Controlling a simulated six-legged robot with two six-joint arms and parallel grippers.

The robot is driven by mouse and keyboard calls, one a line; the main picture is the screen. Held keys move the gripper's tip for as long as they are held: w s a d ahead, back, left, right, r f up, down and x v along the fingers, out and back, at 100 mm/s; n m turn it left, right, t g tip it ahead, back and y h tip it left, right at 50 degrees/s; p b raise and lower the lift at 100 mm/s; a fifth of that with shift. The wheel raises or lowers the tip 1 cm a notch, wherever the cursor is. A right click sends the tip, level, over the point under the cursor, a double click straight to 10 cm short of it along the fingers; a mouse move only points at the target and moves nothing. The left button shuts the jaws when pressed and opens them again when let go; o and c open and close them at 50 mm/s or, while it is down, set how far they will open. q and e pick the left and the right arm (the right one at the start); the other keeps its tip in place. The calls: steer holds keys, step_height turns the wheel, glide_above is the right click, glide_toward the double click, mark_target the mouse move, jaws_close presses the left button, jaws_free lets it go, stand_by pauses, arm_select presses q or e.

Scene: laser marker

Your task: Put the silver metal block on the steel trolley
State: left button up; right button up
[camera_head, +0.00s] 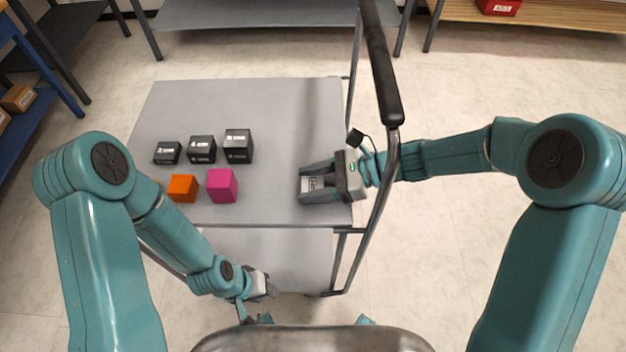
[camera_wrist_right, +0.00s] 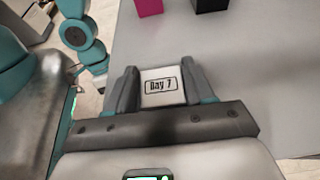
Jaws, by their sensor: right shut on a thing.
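The silver block (camera_head: 315,183), with a framed "Day 7" label, is between the fingers of my right gripper (camera_head: 304,183), which is shut on it. It also shows in the right wrist view (camera_wrist_right: 162,86), with a finger on each side. The block is over the right part of the grey top of the steel trolley (camera_head: 270,120); I cannot tell whether it touches the surface. My left gripper (camera_head: 268,287) hangs low in front of the trolley, small and partly hidden, its opening unclear.
Several blocks stand on the trolley top's left half: black boxes (camera_head: 202,149), an orange block (camera_head: 183,188) and a magenta block (camera_head: 222,186). The trolley's dark handle (camera_head: 382,75) rises at its right side. The top's middle is clear. Shelves stand behind.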

steer(key=o, duration=1.1)
steer(key=shift+w+f, duration=0.1)
steer(key=shift+r+p, duration=0.35)
steer(key=v, duration=1.2)
steer(key=shift+f, duration=0.2)
